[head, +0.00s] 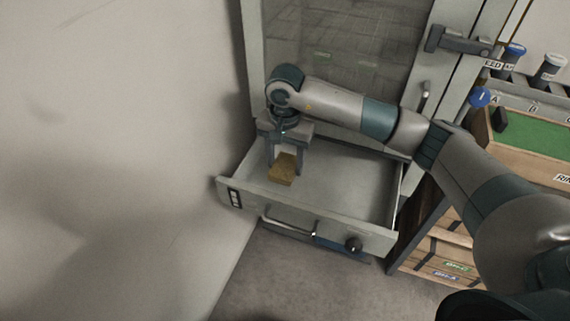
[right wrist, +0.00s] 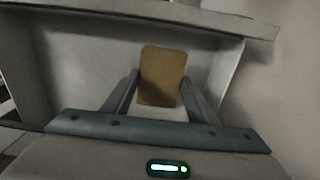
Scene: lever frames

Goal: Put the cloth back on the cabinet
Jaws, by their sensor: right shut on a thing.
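A small tan-brown block-like piece, likely the folded cloth (head: 283,169), is between the fingers of my right gripper (head: 284,168). It also shows in the right wrist view (right wrist: 161,76), with a finger on each side. My right gripper is shut on it, pointing down into the open drawer. The piece is inside the drawer's outline, toward its left end; I cannot tell whether it touches the drawer floor. The grey cabinet (head: 253,70) with a glass door stands behind the open drawer (head: 345,185). My left gripper is not in view.
The drawer's right part is empty. A bare wall (head: 110,130) is at left. At right are a wooden crate (head: 440,245), a green-lined tray (head: 535,140) and dark canisters (head: 511,57).

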